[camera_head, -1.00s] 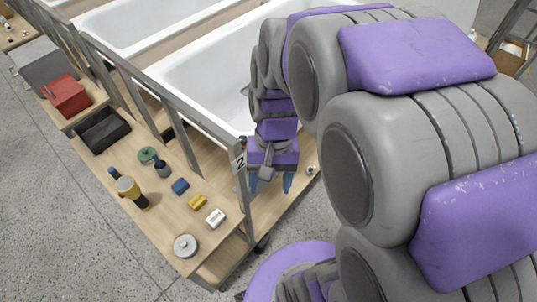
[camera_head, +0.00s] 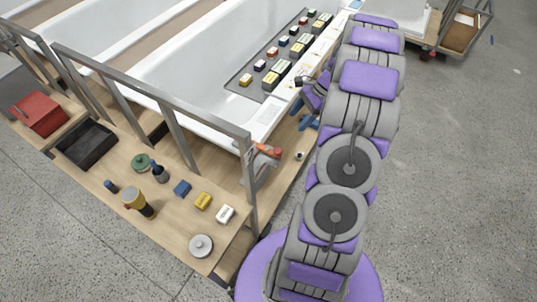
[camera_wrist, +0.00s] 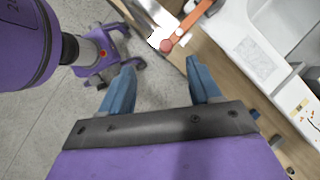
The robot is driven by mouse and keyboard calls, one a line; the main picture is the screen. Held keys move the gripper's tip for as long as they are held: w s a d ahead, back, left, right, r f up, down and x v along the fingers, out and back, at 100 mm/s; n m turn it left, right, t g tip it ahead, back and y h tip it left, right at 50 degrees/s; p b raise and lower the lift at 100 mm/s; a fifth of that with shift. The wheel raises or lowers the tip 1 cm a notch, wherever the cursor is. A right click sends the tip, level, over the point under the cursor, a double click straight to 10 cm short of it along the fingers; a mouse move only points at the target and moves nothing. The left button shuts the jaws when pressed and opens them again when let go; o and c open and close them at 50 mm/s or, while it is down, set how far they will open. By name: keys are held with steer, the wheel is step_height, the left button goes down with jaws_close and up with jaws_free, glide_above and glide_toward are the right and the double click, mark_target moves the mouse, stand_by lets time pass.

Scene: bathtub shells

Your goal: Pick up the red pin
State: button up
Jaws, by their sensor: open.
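A red rounded end (camera_wrist: 166,46) on an orange bar (camera_wrist: 184,27) shows at the top middle of the wrist view, by the post and bench edge. It is probably the red pin. In the head view the red-orange part (camera_head: 268,151) sits beside the front post, above a grey curved piece. My gripper (camera_wrist: 160,66) is open with its two blue fingers apart and nothing between them. The red end lies a little beyond the fingertips in that view. In the head view my gripper (camera_head: 303,115) is up and to the right of the red-orange part, over the tub's side ledge.
The metal frame (camera_head: 180,92) stands along the tub (camera_head: 190,75). A dark tray (camera_head: 262,78) holds several small boxes. The wooden bench (camera_head: 175,225) carries a black bin (camera_head: 86,143), a red box (camera_head: 39,112) and several small items. Open floor lies to the right.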

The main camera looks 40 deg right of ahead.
steer(key=d+f+m, duration=0.1)
steer(key=d+f, duration=0.3)
steer(key=b, duration=0.2)
glide_above(280, 150)
steer(key=d, duration=0.2)
step_height(280, 150, down, 8)
steer(key=shift+s+d+f, duration=0.15)
steer(key=shift+d+f, duration=0.3)
steer(key=x, duration=0.3)
steer(key=b+x, duration=0.1)
steer(key=shift+s+a+f, duration=0.2)
steer(key=shift+a, duration=0.1)
steer(key=shift+w+a+f, duration=0.1)
steer(key=shift+a+f, duration=0.05)
steer(key=shift+a, duration=0.2)
steer(key=shift+d+t, duration=0.15)
steer(key=shift+t, duration=0.15)
steer(key=shift+d+f, duration=0.1)
steer(key=shift+d, duration=0.25)
steer(key=c, duration=0.5)
steer(key=shift+a, duration=0.25)
steer(key=c, duration=0.6)
